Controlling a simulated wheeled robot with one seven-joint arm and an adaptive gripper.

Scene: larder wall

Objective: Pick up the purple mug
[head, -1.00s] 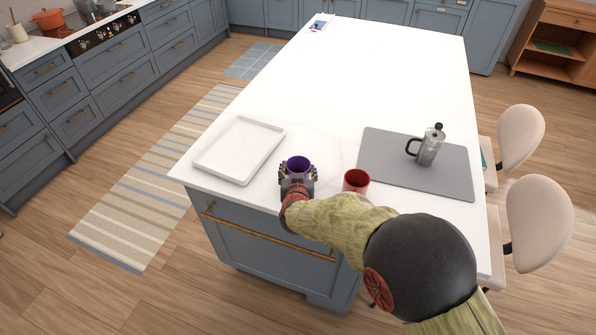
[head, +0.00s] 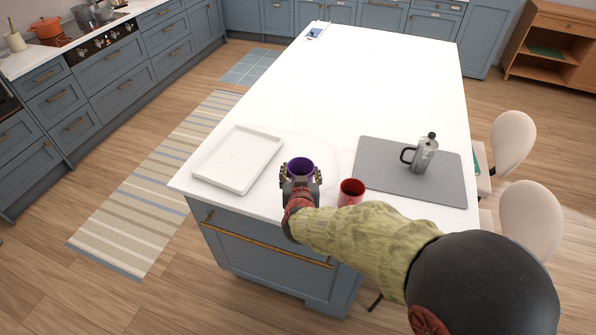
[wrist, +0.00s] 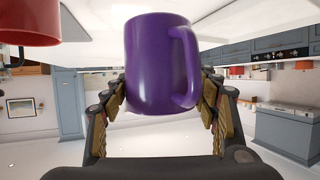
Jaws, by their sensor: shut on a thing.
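The purple mug (head: 301,167) is at the near edge of the white island, between the white tray and the red mug. It also shows large in the wrist view (wrist: 157,65), with its handle to the right. My gripper (head: 300,178) is shut on the purple mug, one finger on each side; the right finger is by the handle. The fingers also show in the wrist view (wrist: 163,105). I cannot tell for sure whether the mug's base is clear of the countertop.
A red mug (head: 350,192) stands close to the right of my gripper, partly hidden by my arm. A white tray (head: 213,180) lies to the left. A grey mat (head: 385,181) with a metal coffee pot (head: 425,158) is to the right. The island's far part (head: 385,75) is mostly clear.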

